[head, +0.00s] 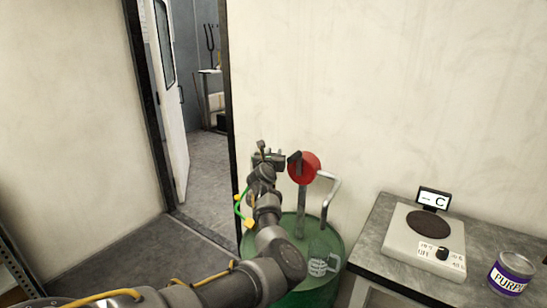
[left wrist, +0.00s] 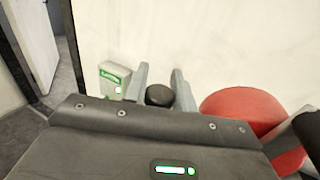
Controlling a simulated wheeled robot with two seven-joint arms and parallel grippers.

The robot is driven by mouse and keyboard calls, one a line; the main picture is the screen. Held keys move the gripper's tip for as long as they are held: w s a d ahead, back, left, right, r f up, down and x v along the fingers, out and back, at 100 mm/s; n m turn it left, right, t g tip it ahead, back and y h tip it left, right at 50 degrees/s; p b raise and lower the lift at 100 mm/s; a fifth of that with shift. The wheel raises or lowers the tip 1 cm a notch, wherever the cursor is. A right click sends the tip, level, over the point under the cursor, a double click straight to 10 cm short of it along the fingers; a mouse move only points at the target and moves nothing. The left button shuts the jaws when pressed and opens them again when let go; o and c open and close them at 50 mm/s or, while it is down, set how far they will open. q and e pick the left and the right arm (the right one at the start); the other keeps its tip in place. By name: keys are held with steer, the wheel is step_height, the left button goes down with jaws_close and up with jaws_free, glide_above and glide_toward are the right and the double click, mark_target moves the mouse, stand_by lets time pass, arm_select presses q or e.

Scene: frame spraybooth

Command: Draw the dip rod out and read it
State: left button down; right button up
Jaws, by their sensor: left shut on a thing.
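My left gripper (head: 268,158) is above the back left of the green drum (head: 291,230), left of the red pump. In the left wrist view its two grey fingers (left wrist: 160,82) are closed around a round black knob (left wrist: 160,96), which looks like the top of the dip rod. The rod's shaft and any marks on it are hidden behind my gripper and arm. I cannot tell how far the rod is out of the drum. My right gripper is not in view.
A red hand pump (head: 304,168) with a bent spout rises from the drum, close right of my gripper. A clear jug (head: 320,262) stands on the drum. A grey bench (head: 376,238) at right holds a hotplate (head: 424,243) and a purple-labelled can (head: 510,274). A doorway is at left.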

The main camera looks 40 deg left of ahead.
arm_select(q)
steer(key=shift+r, duration=0.35)
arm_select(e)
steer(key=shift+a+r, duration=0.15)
arm_select(q)
steer(key=c, duration=1.2)
jaws_free()
steer(key=shift+o, duration=0.2)
steer(key=b+v, duration=0.1)
steer(key=v, duration=0.9)
steer(key=shift+s, duration=0.4)
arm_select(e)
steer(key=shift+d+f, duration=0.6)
arm_select(q)
steer(key=shift+d+r, duration=0.1)
steer(key=shift+d, duration=0.05)
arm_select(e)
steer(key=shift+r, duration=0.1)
